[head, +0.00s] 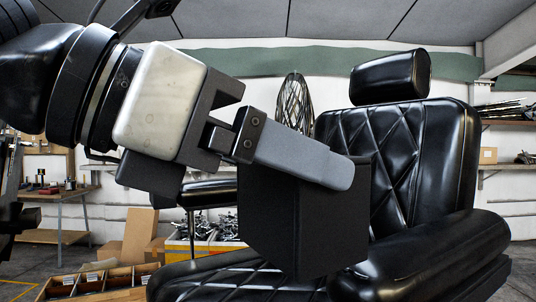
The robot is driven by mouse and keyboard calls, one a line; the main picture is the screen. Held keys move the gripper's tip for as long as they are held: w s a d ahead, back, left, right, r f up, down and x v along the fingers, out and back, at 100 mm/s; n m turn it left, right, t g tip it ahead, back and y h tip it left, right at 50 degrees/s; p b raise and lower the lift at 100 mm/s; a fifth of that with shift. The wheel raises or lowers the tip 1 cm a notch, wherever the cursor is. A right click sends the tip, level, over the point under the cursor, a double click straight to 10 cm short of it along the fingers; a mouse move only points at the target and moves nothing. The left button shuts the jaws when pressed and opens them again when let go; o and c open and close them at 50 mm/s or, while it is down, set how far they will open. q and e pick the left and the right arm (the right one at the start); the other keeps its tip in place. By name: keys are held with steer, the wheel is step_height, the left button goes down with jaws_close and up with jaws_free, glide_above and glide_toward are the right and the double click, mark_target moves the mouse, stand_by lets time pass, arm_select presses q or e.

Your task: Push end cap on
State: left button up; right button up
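The end cap looks like the black box-shaped piece (300,232) in the middle of the head view, in front of the seat. My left gripper (305,160) comes in from the upper left. Its grey near finger lies across the upper part of the black piece, and the gripper appears shut on it. The far finger is hidden. The black barber chair (400,150) stands behind, with its left armrest (215,190) running behind the black piece. Whether the piece touches that armrest cannot be told. My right gripper is not in view.
The chair's right armrest (430,255) and quilted seat (225,280) are close by. A compartmented wooden tray (92,284) and a bin of metal parts (205,243) stand on the floor behind. A workbench (58,195) is at the left.

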mark_target(262, 233)
arm_select(q)
steer(key=shift+s, duration=0.15)
steer(key=shift+a+r+p, duration=0.15)
steer(key=shift+a+p, duration=0.05)
steer(key=shift+p, duration=0.4)
step_height(262, 233, down, 2)
steer(key=shift+f+b, duration=0.15)
steer(key=shift+b, duration=0.7)
steer(key=shift+f+b, duration=0.55)
steer(key=shift+f, duration=0.3)
steer(key=shift+f+b, duration=0.55)
steer(key=shift+f, duration=0.5)
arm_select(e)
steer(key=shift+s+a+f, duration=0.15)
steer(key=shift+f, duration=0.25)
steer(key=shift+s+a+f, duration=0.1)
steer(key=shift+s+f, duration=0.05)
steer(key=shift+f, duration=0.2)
arm_select(q)
steer(key=shift+p, duration=1.05)
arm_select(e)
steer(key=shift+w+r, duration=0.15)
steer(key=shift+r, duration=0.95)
arm_select(q)
steer(key=shift+f+b, duration=1.55)
steer(key=shift+f, duration=1.05)
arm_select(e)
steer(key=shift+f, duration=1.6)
